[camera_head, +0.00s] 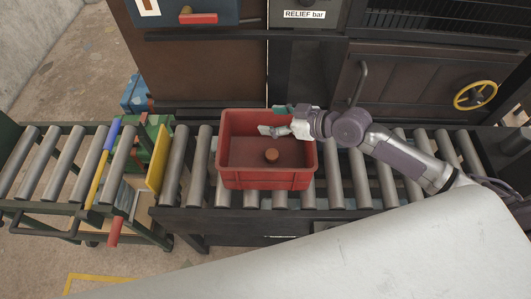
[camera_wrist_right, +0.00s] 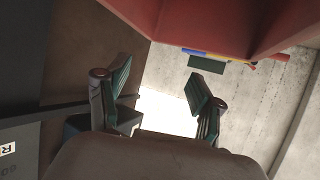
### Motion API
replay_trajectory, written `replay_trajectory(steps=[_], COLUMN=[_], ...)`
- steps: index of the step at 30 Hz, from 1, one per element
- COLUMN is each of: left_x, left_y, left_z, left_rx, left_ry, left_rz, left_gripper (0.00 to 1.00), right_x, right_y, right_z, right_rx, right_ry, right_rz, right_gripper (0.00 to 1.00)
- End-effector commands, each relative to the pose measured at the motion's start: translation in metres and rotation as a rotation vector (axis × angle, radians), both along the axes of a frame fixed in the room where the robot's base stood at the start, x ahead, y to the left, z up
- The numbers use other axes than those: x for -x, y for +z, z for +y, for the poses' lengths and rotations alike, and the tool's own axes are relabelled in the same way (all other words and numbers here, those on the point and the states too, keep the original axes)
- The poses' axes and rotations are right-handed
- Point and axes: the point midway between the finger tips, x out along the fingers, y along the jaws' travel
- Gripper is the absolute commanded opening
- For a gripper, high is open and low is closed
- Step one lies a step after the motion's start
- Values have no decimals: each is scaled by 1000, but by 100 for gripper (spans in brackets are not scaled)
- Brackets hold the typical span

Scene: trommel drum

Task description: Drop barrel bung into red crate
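The red crate (camera_head: 267,180) stands open-topped on the roller conveyor. My right gripper (camera_head: 271,121) is over the crate's back rim. The right wrist view shows its two teal-padded fingers (camera_wrist_right: 158,92) spread apart with nothing between them. The crate's red wall (camera_wrist_right: 215,22) fills the top right of that view. My left gripper is not in view.
The conveyor rollers (camera_head: 357,180) run left and right of the crate. A yellow plate (camera_head: 159,158) and blue and yellow bars stand at the left. Behind is a dark machine with a door handle (camera_head: 358,83), a yellow handwheel (camera_head: 475,95) and a "RELIEF bar" label (camera_head: 304,14).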

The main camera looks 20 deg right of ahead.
Motion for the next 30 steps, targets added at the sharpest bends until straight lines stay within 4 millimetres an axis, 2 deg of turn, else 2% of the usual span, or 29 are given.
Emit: replay_trajectory(steps=[11,24,30], left_x=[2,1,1], left_y=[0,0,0], left_z=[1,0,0], left_rx=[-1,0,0], left_ry=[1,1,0], left_rz=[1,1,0], left_gripper=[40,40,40], right_x=[4,57,71], right_y=[2,37,48], right_z=[-5,-60,-74], right_rx=[3,8,4], right_ry=[0,3,2], right_rz=[1,3,2], right_gripper=[69,69,69])
